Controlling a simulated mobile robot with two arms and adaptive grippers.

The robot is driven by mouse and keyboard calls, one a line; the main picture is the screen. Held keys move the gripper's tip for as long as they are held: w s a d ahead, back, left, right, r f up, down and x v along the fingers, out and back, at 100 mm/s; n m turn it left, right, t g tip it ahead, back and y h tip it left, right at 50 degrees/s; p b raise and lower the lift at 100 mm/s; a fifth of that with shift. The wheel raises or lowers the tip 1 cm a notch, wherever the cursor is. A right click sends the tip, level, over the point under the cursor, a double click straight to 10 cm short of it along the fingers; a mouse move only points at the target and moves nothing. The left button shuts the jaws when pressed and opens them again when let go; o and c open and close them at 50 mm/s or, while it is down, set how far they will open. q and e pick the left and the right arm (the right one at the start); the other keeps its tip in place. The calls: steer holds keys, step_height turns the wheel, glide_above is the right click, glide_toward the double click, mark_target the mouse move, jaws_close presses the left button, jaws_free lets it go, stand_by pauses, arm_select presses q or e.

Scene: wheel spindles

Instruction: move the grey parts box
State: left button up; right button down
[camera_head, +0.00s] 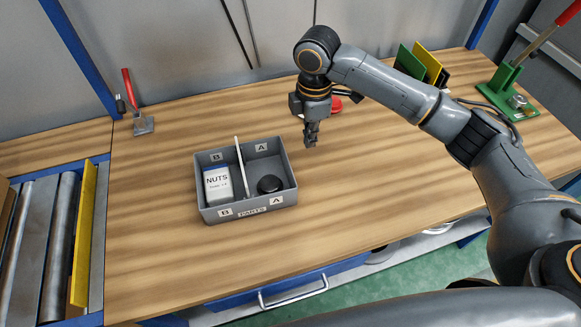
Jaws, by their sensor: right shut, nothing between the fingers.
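The grey parts box (246,213) stands upright on the wooden table, left of the middle. A white divider (242,167) splits it into two compartments marked B and A. A white and blue box labelled NUTS (217,185) is in compartment B, on the left. A round black part (269,184) lies in compartment A, on the right. My right gripper (310,141) is shut and empty, pointing down, behind and to the right of the parts box and apart from it. My left gripper is not in view.
A red object (335,104) lies partly hidden behind my right gripper. Green and yellow panels (420,63) stand at the back right, near a green press with a red handle (507,92). A red-handled clamp (142,122) is at the back left. Rollers (60,240) lie left. Table around the box is clear.

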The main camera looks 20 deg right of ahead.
mark_target(296, 174)
step_height(296, 174, down, 10)
steer(key=shift+s+d+f+p, duration=0.1)
steer(key=shift+d+p, duration=0.05)
steer(key=shift+p, duration=0.3)
steer(key=a+p, duration=0.1)
steer(key=a, duration=0.2)
steer(key=shift+a, duration=0.2)
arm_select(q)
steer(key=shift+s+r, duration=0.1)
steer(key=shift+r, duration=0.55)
arm_select(e)
steer(key=shift+a, duration=0.35)
